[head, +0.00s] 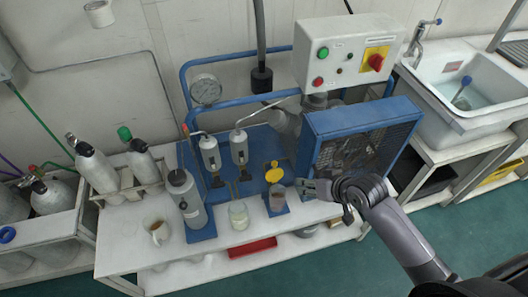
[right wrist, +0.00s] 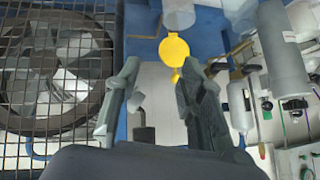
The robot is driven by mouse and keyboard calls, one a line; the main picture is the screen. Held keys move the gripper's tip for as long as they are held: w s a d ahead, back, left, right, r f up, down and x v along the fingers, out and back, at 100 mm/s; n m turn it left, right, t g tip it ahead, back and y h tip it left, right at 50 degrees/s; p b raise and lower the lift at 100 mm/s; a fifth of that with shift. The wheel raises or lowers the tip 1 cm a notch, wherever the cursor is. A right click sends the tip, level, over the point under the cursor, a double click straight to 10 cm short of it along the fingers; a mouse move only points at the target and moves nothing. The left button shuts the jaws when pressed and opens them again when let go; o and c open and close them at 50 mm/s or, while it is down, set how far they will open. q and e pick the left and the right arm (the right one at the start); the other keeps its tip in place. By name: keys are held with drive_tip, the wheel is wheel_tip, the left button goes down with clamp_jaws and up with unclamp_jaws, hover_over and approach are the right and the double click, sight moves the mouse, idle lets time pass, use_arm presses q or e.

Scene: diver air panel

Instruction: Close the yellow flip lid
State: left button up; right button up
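The yellow flip lid (head: 274,172) is a round disc with a small tab, and in the head view it stands raised, open, behind the rim of a translucent cup (head: 277,198) on a small blue stand. In the right wrist view the lid (right wrist: 174,50) shows as a full disc just beyond the fingertips, roughly in line with the gap between them. My right gripper (head: 308,188) is just right of the cup and lid, apart from the lid. Its two fingers (right wrist: 160,88) are spread with nothing held between them. My left gripper is not in view.
A blue-framed fan cage (head: 360,130) stands close behind my right gripper. A glass jar (head: 238,215), a grey cylinder (head: 187,197) and a mug (head: 158,231) stand to the left on the white bench. A red tray (head: 252,247) lies near the front below.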

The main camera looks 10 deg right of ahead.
drive_tip(key=y, duration=0.1)
approach(276, 163)
drive_tip(key=shift+n+t, duration=0.3)
drive_tip(key=shift+t, duration=0.1)
drive_tip(key=x, duration=1.1)
drive_tip(key=shift+s+a+f, duration=0.1)
drive_tip(key=shift+s+f, duration=0.15)
drive_tip(key=shift+s, duration=0.05)
drive_tip(key=shift+c, duration=0.2)
clamp_jaws()
